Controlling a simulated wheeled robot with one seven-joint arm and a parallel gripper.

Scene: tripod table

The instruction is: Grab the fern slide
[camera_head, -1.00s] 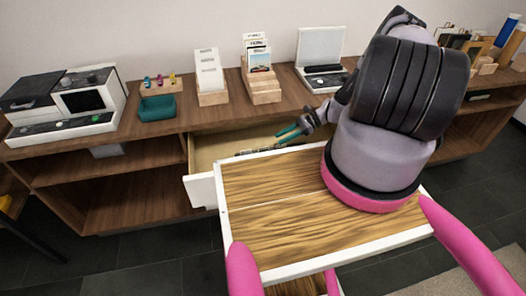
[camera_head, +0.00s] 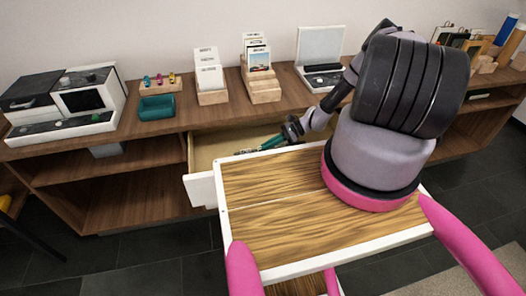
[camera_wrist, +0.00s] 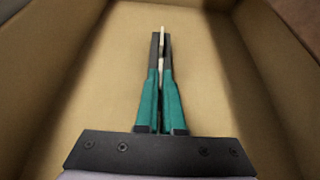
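A thin pale strip, seen edge-on, which I take to be the fern slide (camera_wrist: 162,45), shows between the dark fingertips of my gripper (camera_wrist: 161,62) in the wrist view. The teal fingers are close together and appear shut on it. The strip sticks out slightly past the tips. Its face is not visible, so I cannot see a fern picture. In the head view my gripper (camera_head: 255,149) reaches down into the open drawer (camera_head: 205,156), and the slide cannot be made out clearly there.
The drawer walls surround the gripper, and its floor around the fingers is bare in the wrist view. A wood-topped white tray (camera_head: 285,225) is in front of the drawer. Card holders (camera_head: 263,88), a teal dish (camera_head: 157,108) and a laptop-like device (camera_head: 322,62) stand on the counter above.

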